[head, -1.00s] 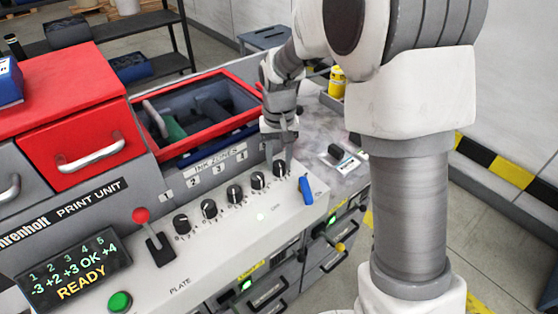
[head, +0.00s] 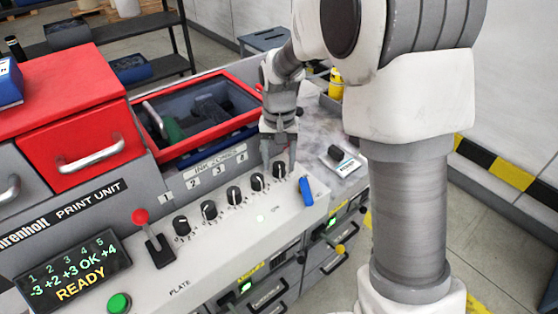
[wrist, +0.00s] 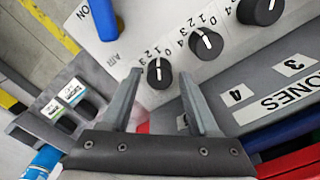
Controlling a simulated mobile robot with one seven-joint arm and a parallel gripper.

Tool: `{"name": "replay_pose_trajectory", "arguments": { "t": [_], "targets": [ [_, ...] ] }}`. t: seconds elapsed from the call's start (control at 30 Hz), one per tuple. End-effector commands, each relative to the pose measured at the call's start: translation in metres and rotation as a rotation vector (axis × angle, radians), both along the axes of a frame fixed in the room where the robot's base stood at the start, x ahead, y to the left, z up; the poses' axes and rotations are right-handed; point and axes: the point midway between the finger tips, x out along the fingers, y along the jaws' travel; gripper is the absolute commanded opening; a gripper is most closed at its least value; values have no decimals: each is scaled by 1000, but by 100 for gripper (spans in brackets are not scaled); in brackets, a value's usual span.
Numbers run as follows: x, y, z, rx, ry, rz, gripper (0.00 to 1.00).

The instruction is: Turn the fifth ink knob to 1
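A row of black ink knobs with white pointer lines runs along the sloped panel. The fifth ink knob (head: 279,169) is the rightmost, beside the blue lever. In the wrist view the fifth knob (wrist: 159,76) shows between my fingertips, its pointer toward the upper edge and small printed numbers around it. My gripper (head: 279,163) is open with one finger on each side of this knob; I see gaps and cannot tell any contact. The fourth knob (wrist: 206,43) is just outside the right finger. The display (head: 73,270) reads -3, +2, +3, OK, +4 and READY.
A blue lever (head: 306,191) stands close right of the fifth knob. A red-handled lever (head: 140,217) and a green button (head: 119,302) are at the left. Behind the knobs is a red-rimmed open bin (head: 237,131). A small device (head: 335,153) lies on the right-hand surface.

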Motion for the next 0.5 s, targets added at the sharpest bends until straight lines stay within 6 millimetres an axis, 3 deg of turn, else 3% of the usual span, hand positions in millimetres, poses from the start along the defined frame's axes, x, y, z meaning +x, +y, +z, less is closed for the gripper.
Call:
{"name": "replay_pose_trajectory", "arguments": {
  "t": [0.33,0.5],
  "targets": [
    [0,0,0,0,1,1,69],
    [1,0,18,0,-4,1,69]
  ]
}}
